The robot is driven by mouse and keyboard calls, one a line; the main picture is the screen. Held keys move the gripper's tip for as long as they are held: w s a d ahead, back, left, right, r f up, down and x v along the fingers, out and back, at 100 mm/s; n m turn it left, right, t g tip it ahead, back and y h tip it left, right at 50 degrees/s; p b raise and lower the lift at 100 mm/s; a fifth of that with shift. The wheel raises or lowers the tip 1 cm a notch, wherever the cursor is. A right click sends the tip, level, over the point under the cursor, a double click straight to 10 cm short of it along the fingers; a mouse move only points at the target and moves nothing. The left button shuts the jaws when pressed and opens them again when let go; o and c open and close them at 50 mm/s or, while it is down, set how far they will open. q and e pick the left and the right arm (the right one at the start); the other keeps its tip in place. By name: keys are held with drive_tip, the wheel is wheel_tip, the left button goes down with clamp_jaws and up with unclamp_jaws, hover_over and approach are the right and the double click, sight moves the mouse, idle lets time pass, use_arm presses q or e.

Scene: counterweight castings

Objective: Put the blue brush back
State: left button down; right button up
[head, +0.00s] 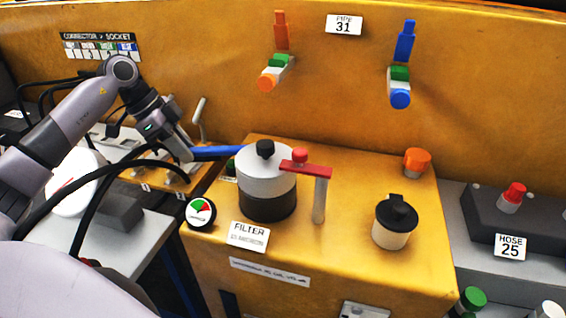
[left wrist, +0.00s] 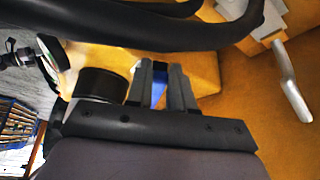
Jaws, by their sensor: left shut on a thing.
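My left gripper (head: 187,154) reaches in from the left and is shut on a blue bar-like thing, the blue brush (head: 222,152). The brush points right, toward the filter's lid. Its far end is hidden behind the filter or ends there; I cannot tell which. No bristles show. In the left wrist view the fingers (left wrist: 161,88) close on a strip of the blue brush (left wrist: 158,94). My right gripper is not in view.
The filter (head: 268,190) stands on a yellow block, beside a red-handled lever (head: 306,170) and a black-capped cup (head: 395,222). A round gauge (head: 201,212) sits at the block's left edge. Orange (head: 281,30) and blue (head: 405,42) valve handles are on the yellow wall. Black cables cross near my arm.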

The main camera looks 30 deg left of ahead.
use_arm(q)
drive_tip(key=w+d+p, duration=0.1)
drive_tip(key=w+d, duration=0.2)
drive_tip(key=d, duration=0.1)
drive_tip(key=w+d+p, duration=0.1)
drive_tip(key=w+d, duration=0.2)
drive_tip(key=d, duration=0.2)
drive_tip(key=w+d+p, duration=0.1)
drive_tip(key=w+d, duration=0.2)
drive_tip(key=d, duration=0.1)
drive_tip(key=shift+w+d+r, duration=0.15)
drive_tip(key=shift+w, duration=0.2)
drive_tip(key=shift+f+p, duration=0.35)
drive_tip(key=shift+f, duration=1.5)
drive_tip(key=c, duration=1)
unclamp_jaws()
drive_tip(key=v, duration=1.2)
drive_tip(key=shift+b, duration=0.35)
